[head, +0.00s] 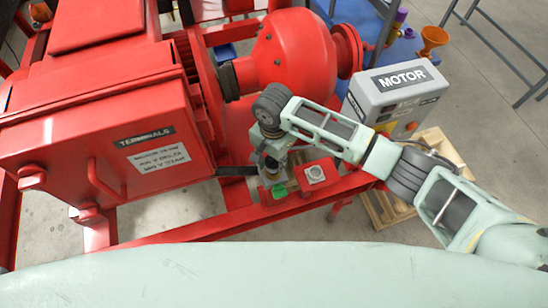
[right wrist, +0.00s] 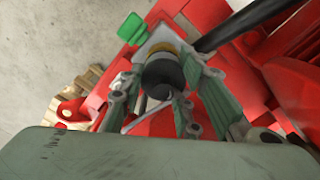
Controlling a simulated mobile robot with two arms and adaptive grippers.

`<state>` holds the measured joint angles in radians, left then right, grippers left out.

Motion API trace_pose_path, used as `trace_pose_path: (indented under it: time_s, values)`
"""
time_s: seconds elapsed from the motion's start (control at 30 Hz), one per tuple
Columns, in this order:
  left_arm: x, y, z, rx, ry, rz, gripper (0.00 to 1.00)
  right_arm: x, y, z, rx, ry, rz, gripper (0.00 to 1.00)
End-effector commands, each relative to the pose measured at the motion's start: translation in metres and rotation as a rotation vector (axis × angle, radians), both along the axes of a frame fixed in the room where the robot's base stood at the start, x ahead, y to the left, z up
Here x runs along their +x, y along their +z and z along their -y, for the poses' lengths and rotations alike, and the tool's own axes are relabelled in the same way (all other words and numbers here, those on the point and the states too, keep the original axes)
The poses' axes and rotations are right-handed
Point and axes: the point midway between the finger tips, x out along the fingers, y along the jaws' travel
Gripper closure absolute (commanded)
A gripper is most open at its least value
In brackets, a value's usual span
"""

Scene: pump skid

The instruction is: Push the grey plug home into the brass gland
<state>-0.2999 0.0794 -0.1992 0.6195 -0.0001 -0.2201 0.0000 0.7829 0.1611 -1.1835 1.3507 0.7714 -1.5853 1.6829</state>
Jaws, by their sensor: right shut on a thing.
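My right gripper (head: 271,160) points down over the red bracket at the front of the skid. In the right wrist view its fingers (right wrist: 180,88) are closed around a dark grey, round plug (right wrist: 163,76). The brass gland (right wrist: 174,49) shows as a ring just beyond the plug, on a pale fitting. The plug is in line with the gland and looks close against it. I cannot tell how deep it sits. In the head view the gripper hides most of the plug and gland. My left gripper is not in view.
The red terminals box (head: 100,150) stands close on the left, the MOTOR box (head: 398,95) at right.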

Motion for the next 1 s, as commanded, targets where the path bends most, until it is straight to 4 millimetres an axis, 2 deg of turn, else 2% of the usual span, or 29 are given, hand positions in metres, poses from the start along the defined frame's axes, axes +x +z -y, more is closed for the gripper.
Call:
trace_pose_path:
  time_s: [0.93,0.97,1.0]
  values:
    - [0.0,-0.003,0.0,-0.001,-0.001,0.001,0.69,0.0,-0.015,-0.001,0.001,0.0,0.001,1.0]
    - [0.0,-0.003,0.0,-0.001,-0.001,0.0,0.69,0.0,-0.015,0.0,0.001,0.0,0.001,0.68]
    - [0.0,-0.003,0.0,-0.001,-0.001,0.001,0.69,0.0,-0.015,0.0,0.001,0.0,0.001,0.65]
